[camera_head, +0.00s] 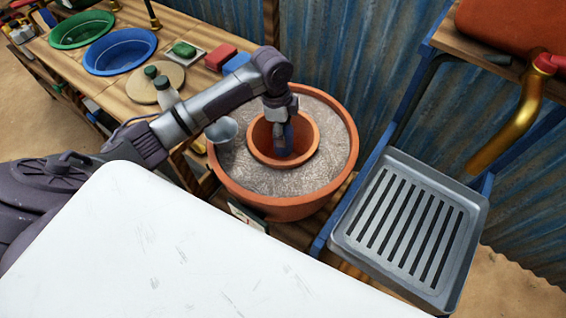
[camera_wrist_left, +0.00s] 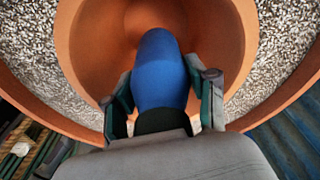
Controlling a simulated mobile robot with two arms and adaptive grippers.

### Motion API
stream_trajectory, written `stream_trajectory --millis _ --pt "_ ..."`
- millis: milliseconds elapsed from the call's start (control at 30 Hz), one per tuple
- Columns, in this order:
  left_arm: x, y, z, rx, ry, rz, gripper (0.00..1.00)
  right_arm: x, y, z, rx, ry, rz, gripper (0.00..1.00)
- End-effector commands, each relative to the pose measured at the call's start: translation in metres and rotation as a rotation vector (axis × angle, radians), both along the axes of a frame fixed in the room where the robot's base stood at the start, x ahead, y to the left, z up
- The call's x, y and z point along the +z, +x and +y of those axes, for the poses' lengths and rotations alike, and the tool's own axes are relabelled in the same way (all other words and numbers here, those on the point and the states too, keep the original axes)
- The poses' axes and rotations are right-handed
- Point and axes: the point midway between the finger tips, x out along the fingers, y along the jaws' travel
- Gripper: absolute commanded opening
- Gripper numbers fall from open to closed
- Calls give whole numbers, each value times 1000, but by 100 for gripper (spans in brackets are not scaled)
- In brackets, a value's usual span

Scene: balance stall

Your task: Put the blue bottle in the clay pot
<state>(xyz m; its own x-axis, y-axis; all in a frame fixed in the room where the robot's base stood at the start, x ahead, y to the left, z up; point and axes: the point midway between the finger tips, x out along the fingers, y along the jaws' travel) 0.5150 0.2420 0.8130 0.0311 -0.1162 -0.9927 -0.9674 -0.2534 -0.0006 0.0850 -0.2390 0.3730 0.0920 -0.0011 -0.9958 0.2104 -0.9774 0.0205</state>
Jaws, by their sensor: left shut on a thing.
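The clay pot (camera_head: 312,150) is a small terracotta pot standing inside a larger terracotta tub (camera_head: 240,195) filled with grey-white gravel. My left gripper (camera_head: 281,135) reaches down into the mouth of the clay pot. It is shut on the blue bottle (camera_head: 289,138), which shows partly in the head view, inside the pot's rim. In the left wrist view, the blue bottle (camera_wrist_left: 160,70) sits between the two fingers, with the orange inner wall of the clay pot (camera_wrist_left: 215,30) around it. Whether the bottle touches the pot's floor cannot be told. My right gripper is not in view.
A metal cup (camera_head: 222,131) stands on the gravel left of the pot. A slotted grey tray (camera_head: 340,238) lies to the right, below a brass tap (camera_head: 512,125). A wooden bench with green (camera_head: 82,29) and blue (camera_head: 120,51) basins is at upper left.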

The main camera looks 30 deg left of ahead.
Motion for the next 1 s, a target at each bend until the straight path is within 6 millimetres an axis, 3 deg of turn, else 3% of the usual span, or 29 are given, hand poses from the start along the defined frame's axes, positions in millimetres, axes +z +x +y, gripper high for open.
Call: stream_trajectory --millis 200,467,633,1000 --pt "-41 -1 0 -2 0 3 1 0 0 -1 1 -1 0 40" --pt "-63 -1 0 -2 1 1 1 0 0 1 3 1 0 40" --pt "-87 -1 0 -1 0 2 1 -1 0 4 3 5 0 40" --pt "-94 -1 0 -2 1 0 1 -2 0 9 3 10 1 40"
